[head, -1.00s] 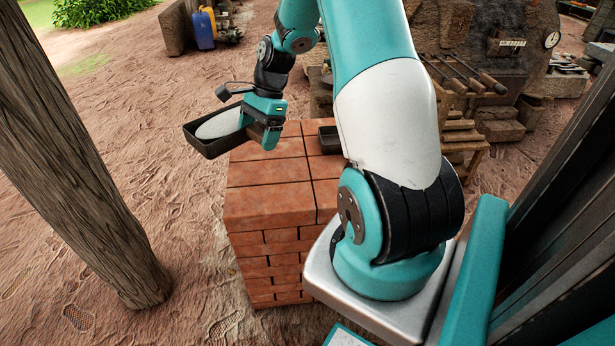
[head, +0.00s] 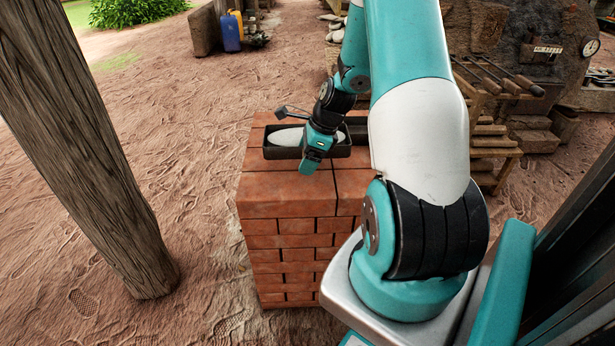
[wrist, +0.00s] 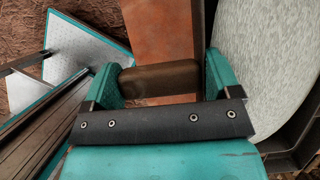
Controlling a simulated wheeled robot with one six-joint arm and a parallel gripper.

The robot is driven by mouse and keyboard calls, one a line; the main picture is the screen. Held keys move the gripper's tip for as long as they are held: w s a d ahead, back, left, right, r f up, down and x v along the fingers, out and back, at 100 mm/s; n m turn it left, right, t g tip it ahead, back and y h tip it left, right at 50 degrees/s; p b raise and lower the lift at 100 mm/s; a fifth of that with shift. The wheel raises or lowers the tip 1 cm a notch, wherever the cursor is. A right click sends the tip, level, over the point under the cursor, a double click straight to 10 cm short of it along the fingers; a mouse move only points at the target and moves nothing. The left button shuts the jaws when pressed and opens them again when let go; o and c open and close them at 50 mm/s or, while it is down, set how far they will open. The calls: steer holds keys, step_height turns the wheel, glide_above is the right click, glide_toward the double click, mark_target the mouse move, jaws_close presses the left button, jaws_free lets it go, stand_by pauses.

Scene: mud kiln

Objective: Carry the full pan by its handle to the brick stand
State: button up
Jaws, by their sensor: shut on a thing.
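The full pan (head: 270,153) is a dark rectangular tray holding a smooth pale mass (head: 290,137). It is over the top of the red brick stand (head: 285,190) and looks about level; I cannot tell if it touches the bricks. My gripper (head: 311,163) is at the pan's near right side. In the wrist view, my gripper (wrist: 162,80) is shut on the brown cylindrical handle (wrist: 160,78), with a finger at each end. The pan's pale contents (wrist: 265,65) and dark rim (wrist: 300,148) show at right there. Brick (wrist: 158,30) shows beyond the handle.
Another dark pan (head: 356,131) sits on the stand, partly hidden behind my arm. A wooden post (head: 85,150) stands at left. A wooden bench with tools (head: 495,150) is at right, and blue and yellow jugs (head: 231,32) are at the back. Open dirt lies left of the stand.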

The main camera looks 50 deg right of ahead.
steer(key=shift+f+b, duration=0.4)
steer(key=shift+f, duration=2.6)
steer(key=shift+f, duration=0.1)
steer(key=o, duration=1)
steer(key=shift+o, duration=0.2)
steer(key=p+v, duration=0.2)
steer(key=v, duration=1)
steer(key=w+a+r+n+g, duration=0.1)
steer(key=a+r+n, duration=0.35)
steer(key=a, duration=0.25)
steer(key=w+a+r+n+y, duration=0.1)
steer(key=a+r+n, duration=0.2)
steer(key=a+n, duration=0.4)
steer(key=w+a+r+n+g, duration=0.1)
steer(key=a+r+n, duration=0.25)
steer(key=a, duration=0.45)
steer(key=s+a+r+n, duration=0.3)
steer(key=s+a+n, duration=0.5)
steer(key=a+n, duration=0.1)
steer(key=s+a+r+n+g, duration=0.1)
steer(key=s+a+r+n, duration=0.2)
steer(key=s+a+n, duration=0.4)
steer(key=a+n, duration=0.1)
steer(key=n, duration=0.3)
steer(key=shift+s+a+g, duration=0.3)
steer(key=shift+s+a, duration=0.05)
steer(key=shift+a, duration=0.05)
